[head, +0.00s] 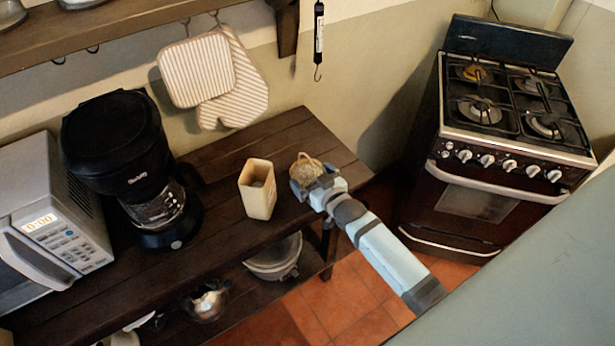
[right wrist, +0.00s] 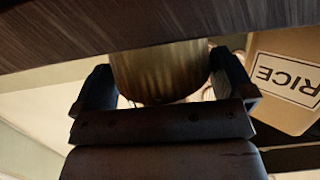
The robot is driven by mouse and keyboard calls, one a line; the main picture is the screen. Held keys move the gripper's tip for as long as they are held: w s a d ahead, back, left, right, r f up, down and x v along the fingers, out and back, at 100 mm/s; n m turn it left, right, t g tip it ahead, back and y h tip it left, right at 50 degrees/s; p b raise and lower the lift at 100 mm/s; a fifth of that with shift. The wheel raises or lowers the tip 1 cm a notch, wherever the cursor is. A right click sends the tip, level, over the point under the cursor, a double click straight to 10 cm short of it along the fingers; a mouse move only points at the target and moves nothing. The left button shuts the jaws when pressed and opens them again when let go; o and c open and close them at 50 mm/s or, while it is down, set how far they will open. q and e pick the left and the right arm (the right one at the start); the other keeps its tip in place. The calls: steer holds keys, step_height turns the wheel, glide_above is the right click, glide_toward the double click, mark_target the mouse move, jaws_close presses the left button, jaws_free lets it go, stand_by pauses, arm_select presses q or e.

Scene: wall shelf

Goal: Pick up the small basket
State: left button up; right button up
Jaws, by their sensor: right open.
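The small basket (head: 306,168) is a tan woven basket with a handle, standing on the dark wooden shelf near its right end. My right gripper (head: 308,184) reaches it from the right front in the head view. In the right wrist view the basket (right wrist: 160,72) sits between the two fingers of the right gripper (right wrist: 163,90). The jaws are open around it, and I cannot tell whether either finger touches it. The basket's lower front is hidden by the gripper in the head view. My left gripper is not in view.
A tan container (head: 257,190) stands just left of the basket; its RICE label shows in the right wrist view (right wrist: 287,78). A coffee maker (head: 130,165) and a microwave (head: 45,220) are farther left. Oven mitts (head: 215,75) hang above. A stove (head: 490,140) stands right.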

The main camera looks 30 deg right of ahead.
steer(key=shift+w+f, duration=0.1)
steer(key=shift+w, duration=0.35)
steer(key=shift+s, duration=0.1)
steer(key=shift+c, duration=0.2)
steer(key=c, duration=0.7)
steer(key=shift+c, duration=0.2)
step_height(320, 180, up, 20)
